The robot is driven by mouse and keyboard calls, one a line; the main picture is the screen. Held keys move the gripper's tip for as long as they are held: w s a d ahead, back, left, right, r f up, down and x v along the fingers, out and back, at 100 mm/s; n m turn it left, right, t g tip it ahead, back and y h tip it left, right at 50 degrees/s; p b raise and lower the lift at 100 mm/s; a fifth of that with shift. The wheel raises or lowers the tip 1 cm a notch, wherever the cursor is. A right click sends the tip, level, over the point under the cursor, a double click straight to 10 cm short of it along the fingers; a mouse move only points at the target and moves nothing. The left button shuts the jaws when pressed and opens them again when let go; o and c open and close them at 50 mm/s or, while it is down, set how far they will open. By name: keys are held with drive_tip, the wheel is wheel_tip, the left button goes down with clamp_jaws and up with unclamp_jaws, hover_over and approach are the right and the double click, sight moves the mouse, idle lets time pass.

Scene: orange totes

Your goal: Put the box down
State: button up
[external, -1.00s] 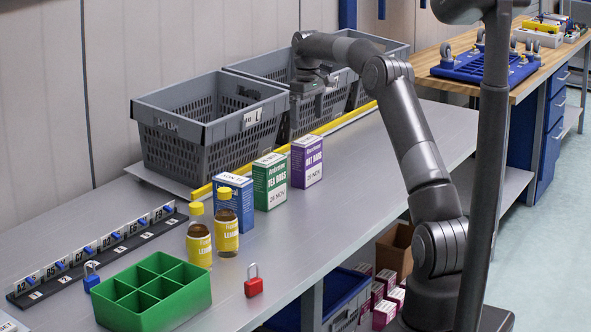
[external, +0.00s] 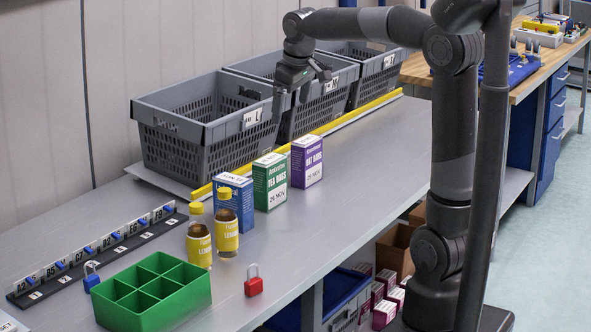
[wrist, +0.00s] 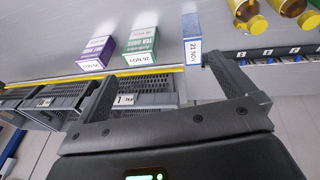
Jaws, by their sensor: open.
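Three upright boxes stand in a row on the grey bench: a blue box (external: 233,201), a green tea bags box (external: 270,181) and a purple box (external: 307,161). In the wrist view, the blue box (wrist: 191,40), the green box (wrist: 141,46) and the purple box (wrist: 96,53) stand beyond my fingers. My gripper (external: 290,105) is open and empty, pointing down near the front of the grey baskets, above and behind the boxes. In the wrist view, no box is between the spread fingers (wrist: 158,70). I cannot tell which box the task means.
Two yellow-capped bottles (external: 227,228), a green divided tray (external: 150,290), a red padlock (external: 253,284) and a labelled rack (external: 95,258) are at the front left. The bench's right part is clear.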

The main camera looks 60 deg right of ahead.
drive_tip(key=s+a+f+t, duration=0.1)
drive_tip(key=s+a+f, duration=0.1)
drive_tip(key=s, duration=0.5)
drive_tip(key=s+a+f+t+y, duration=0.1)
drive_tip(key=s+a+f, duration=0.2)
drive_tip(key=s+a, duration=0.2)
drive_tip(key=s+a+f, duration=0.3)
drive_tip(key=s, duration=0.6)
drive_tip(key=shift+s+a+f+m+t+y, duration=0.2)
drive_tip(key=shift+f+m+t+y, duration=0.1)
drive_tip(key=shift+t, duration=0.1)
